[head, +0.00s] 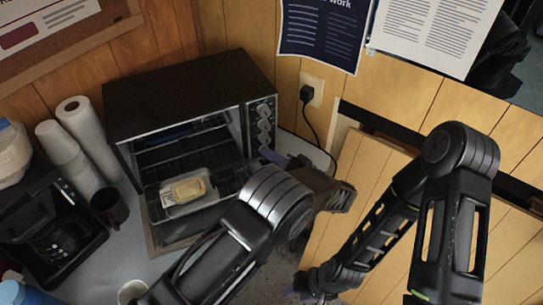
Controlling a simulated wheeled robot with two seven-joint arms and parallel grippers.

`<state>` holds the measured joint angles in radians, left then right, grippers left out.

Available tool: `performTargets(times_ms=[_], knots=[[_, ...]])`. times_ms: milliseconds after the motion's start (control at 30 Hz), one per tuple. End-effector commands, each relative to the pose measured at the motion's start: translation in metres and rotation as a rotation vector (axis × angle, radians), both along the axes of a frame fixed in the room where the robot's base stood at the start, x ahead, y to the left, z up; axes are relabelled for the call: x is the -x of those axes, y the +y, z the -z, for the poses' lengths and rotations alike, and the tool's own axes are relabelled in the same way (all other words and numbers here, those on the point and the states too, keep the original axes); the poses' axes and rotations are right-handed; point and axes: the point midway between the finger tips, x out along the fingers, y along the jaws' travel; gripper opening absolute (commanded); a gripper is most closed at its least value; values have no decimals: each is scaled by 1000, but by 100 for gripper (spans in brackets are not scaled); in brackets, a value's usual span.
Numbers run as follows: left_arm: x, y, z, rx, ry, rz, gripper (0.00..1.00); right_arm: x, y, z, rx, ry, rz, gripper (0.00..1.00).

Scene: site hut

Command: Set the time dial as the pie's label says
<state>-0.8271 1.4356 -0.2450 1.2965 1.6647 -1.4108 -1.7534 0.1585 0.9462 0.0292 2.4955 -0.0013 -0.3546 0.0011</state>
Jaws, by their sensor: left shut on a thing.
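The toaster oven (190,95) stands against the wall with its door open. The pie (187,189), pale yellow in a light tray, rests at the oven's open front; no label on it can be read. A column of dials (264,125) runs down the oven's right front panel. My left gripper (270,156) reaches in from the right, its fingertips shut at the lower end of this column on a dial, which they mostly hide. The dial's marks are too small to read. My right gripper (297,292) hangs low, partly hidden by its own arm; its jaws are unclear.
Left of the oven are a paper towel roll (88,130), stacked cups (66,155), a dark mug (109,206) and a coffee maker (50,235). A white cup (131,291) stands at the bottom. A plug (307,94) and cord are right of the oven.

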Motion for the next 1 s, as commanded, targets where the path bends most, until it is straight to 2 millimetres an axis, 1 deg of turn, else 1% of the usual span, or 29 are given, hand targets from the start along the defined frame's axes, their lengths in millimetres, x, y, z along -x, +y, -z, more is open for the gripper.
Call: performTargets(times_ms=[33, 67, 300, 667, 833, 1000], knots=[[0, 0, 0, 0, 0, 1, 0, 0, 0, 0, 0, 0, 0, 36], [0, 0, 0, 0, 0, 1, 29, 0, 0, 0, 0, 0, 0, 36], [0, 0, 0, 1, 1, 0, 48, 0, 0, 0, 0, 0, 0, 36], [0, 0, -1, 19, -8, 1, 48, 0, 0, -3, 0, 0, 0, 36], [0, 1, -4, 103, -47, 0, 48, 0, 0, -11, 0, 0, 0, 36], [1, 2, -7, 262, -121, 2, 48, 0, 0, -26, 0, 0, 0, 36]])
